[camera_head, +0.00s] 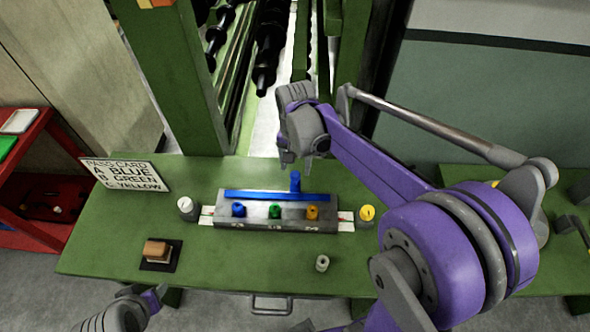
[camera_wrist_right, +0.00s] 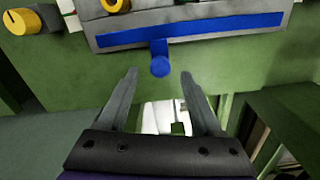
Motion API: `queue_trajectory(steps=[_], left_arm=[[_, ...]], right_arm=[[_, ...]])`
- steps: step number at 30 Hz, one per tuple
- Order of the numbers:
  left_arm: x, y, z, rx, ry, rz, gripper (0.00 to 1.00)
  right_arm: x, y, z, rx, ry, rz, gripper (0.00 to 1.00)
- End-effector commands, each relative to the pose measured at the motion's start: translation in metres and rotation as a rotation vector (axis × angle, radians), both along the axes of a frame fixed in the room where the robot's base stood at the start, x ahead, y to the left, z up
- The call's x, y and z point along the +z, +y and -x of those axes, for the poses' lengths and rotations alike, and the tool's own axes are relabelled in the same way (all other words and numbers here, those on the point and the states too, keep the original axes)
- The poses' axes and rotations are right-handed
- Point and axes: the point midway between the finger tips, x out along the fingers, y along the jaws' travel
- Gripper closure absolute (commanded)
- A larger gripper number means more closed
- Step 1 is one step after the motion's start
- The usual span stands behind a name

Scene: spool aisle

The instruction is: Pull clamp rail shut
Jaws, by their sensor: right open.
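The clamp rail (camera_head: 262,196) is a flat blue bar along the back top of a grey block (camera_head: 259,216) on the green table. In the wrist view the rail (camera_wrist_right: 215,27) crosses the top and the handle's round end (camera_wrist_right: 160,66) points toward me. My right gripper (camera_head: 297,163) is open above and behind the handle. In the wrist view its fingertips (camera_wrist_right: 159,72) lie either side of the handle's end, with no visible contact. My left gripper (camera_head: 118,314) is partly in view at the bottom left; its fingers are unclear.
Blue, green and orange knobs line the block's front. A white-topped knob (camera_head: 187,208) and a yellow knob (camera_head: 367,213) flank it. A lettered card (camera_head: 125,175), a brown block (camera_head: 156,249) on a black pad and a small grey cylinder (camera_head: 322,263) are nearby. Green posts rise behind.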

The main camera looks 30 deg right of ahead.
Motion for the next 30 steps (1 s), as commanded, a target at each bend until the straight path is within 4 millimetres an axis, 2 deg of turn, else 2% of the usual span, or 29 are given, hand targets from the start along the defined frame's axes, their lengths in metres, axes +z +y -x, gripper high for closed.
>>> queue_trajectory(steps=[3, 6, 17, 27, 28, 30], left_arm=[[-0.002, 0.0, 0.001, 0.0, 0.001, 0.0, 0.5], [-0.002, 0.0, 0.001, 0.0, 0.002, 0.0, 0.5], [-0.002, 0.0, 0.001, 0.0, 0.002, 0.0, 0.5], [-0.002, 0.0, 0.001, 0.0, 0.002, 0.0, 0.5], [-0.002, 0.0, 0.001, 0.0, 0.002, 0.0, 0.5], [-0.002, 0.0, 0.001, 0.0, 0.002, 0.0, 0.5]], right_arm=[[-0.017, 0.0, 0.0, 0.0, 0.0, 0.0, 0.33], [-0.025, 0.0, 0.0, 0.001, 0.0, 0.0, 0.33], [-0.028, 0.0, 0.0, 0.001, -0.001, 0.0, 0.35], [-0.028, 0.0, 0.0, 0.001, -0.001, 0.0, 0.96], [-0.028, 0.0, 0.0, 0.001, -0.001, 0.0, 1.0], [-0.028, 0.0, 0.0, 0.001, -0.001, 0.0, 1.0]])
